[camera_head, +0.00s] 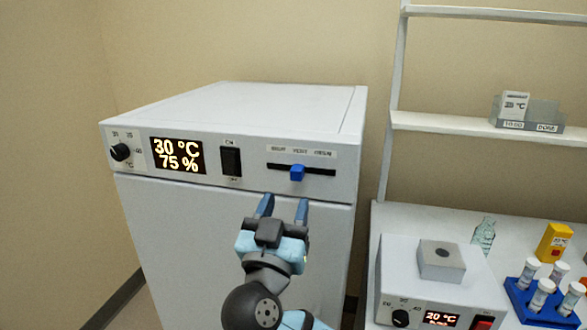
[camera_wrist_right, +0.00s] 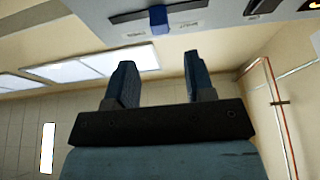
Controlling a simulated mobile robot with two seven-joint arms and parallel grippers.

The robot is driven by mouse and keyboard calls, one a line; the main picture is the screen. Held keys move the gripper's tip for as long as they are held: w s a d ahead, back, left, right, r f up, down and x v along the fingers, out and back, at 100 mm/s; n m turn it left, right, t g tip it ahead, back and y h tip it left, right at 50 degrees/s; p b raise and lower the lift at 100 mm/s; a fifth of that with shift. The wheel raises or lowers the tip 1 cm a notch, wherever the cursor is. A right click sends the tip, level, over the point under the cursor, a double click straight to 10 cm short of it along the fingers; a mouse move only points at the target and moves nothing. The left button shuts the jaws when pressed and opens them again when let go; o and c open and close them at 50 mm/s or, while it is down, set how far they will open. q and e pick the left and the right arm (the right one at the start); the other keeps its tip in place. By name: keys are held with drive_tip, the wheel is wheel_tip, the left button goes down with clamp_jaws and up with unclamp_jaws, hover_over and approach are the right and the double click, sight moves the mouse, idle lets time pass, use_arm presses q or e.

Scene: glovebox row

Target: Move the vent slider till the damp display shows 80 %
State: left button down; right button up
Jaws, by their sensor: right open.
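The damp display (camera_head: 178,156) on the same panel reads 30 °C and 75 %. My right gripper (camera_head: 284,208) is open and empty, just below the slider and apart from it. In the right wrist view the blue knob (camera_wrist_right: 158,18) shows beyond the open fingers (camera_wrist_right: 158,75), between them. My left gripper is not in view.
The white cabinet (camera_head: 235,235) also carries a round dial (camera_head: 121,152) and a black rocker switch (camera_head: 231,161). At right, a table holds a smaller device (camera_head: 440,262), a blue tube rack (camera_head: 545,312) and a yellow box (camera_head: 553,242). A shelf (camera_head: 450,123) stands above it.

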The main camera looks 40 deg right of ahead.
sight(295, 174)
drive_tip(key=p+x, duration=0.1)
drive_tip(key=x, duration=0.6)
drive_tip(key=shift+w+d+p, duration=0.1)
drive_tip(key=shift+w+p, duration=0.05)
drive_tip(key=shift+p, duration=0.15)
drive_tip(key=shift+f, duration=0.15)
clamp_jaws()
